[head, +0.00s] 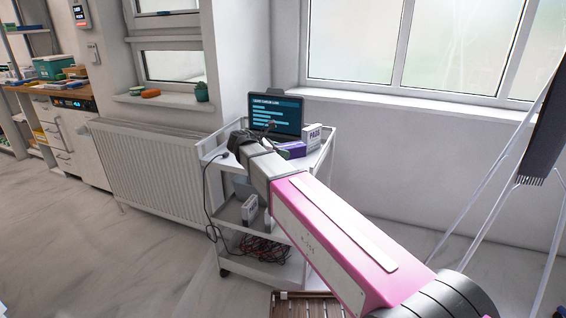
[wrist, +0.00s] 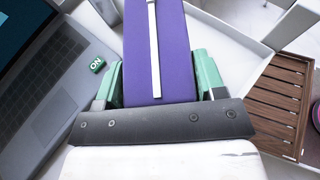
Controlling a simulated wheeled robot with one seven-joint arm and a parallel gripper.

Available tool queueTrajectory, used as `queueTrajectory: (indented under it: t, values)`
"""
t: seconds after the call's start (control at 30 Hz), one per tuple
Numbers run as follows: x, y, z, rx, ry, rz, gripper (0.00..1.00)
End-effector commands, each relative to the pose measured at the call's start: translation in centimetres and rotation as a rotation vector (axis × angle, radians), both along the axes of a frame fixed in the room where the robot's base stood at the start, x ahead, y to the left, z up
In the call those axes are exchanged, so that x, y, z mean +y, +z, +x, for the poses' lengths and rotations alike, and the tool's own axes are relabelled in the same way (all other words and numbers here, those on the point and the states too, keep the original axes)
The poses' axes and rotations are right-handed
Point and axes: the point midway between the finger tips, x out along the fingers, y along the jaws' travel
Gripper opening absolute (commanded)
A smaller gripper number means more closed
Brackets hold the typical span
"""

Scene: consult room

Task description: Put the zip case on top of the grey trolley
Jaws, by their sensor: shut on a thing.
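The zip case (wrist: 172,40) is purple with a pale zip strip along it. In the wrist view my gripper (wrist: 158,82) is shut on it, with a green finger on each side. In the head view a purple part of the case (head: 292,149) shows just past the end of my arm, over the trolley top. The grey trolley (head: 213,154) is pale, with a raised rim and lower shelves. Its top also shows in the wrist view (wrist: 225,45). I cannot tell whether the case touches the trolley top. My fingers are hidden in the head view.
An open laptop (head: 275,113) stands at the back of the trolley top, close left of the case in the wrist view. A white box marked PADS (head: 313,138) stands to the right. Cables (head: 264,249) lie on the bottom shelf. A slatted wooden piece (head: 300,305) is below.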

Motion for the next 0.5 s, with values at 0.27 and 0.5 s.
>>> queueTrajectory:
  t: [0.27,0.5]
  values:
    - [-1.2,-1.2,0.9,0.0,0.001,0.0,0.38]
    - [-1.1,-4.0,0.9,0.0,0.001,-0.001,0.38]
